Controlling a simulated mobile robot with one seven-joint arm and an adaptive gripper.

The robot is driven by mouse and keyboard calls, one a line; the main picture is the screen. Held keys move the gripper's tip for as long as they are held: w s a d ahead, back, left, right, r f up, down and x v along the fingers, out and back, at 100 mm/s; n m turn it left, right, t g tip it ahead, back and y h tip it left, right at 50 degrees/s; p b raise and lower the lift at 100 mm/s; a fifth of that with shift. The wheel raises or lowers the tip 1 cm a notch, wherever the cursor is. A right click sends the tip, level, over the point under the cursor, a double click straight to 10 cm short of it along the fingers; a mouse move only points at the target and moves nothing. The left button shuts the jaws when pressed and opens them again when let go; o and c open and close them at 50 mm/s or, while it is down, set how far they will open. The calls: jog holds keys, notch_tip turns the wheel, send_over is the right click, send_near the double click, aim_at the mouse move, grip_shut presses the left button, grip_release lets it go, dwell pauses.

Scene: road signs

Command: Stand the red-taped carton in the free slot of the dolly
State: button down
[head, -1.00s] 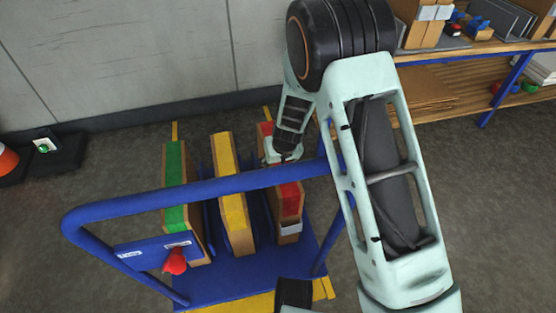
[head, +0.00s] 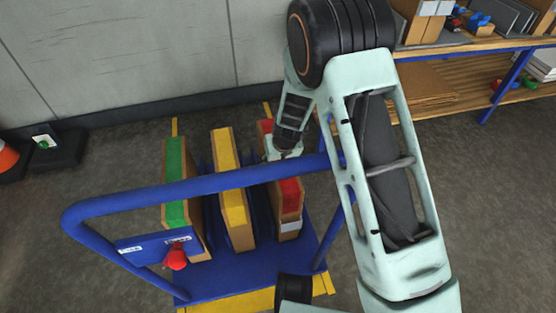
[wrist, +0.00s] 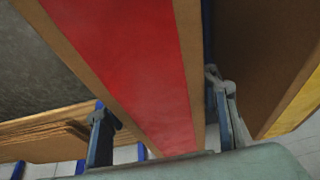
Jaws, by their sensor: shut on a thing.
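The red-taped carton (head: 289,195) is a tall, narrow brown box with a red stripe and a pale label. It is upright in the right-hand place on the blue dolly (head: 245,282), right of the yellow-taped carton (head: 232,190). My gripper (head: 284,152) is shut on its upper part. In the wrist view one finger of my gripper (wrist: 160,128) lies on each side of the red-taped carton (wrist: 150,75). The dolly's handle bar hides part of the carton. I cannot tell whether its base touches the deck.
A green-taped carton (head: 175,180) stands at the left of the dolly. The blue handle bar (head: 130,203) crosses in front of the cartons, close below my gripper. A red object (head: 175,258) is by the blue sign plate. A wooden shelf (head: 450,93) stands at the back right.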

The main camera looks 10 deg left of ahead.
jog(key=shift+w+f, duration=0.1)
jog(key=shift+f, duration=0.15)
jog(key=c, duration=0.8)
grip_release()
jog(key=shift+o, duration=0.4)
jog(key=shift+f, duration=0.1)
jog(key=v, duration=1.1)
jog(key=shift+a, duration=0.1)
jog(key=shift+s+r, duration=0.3)
jog(key=shift+r, duration=0.25)
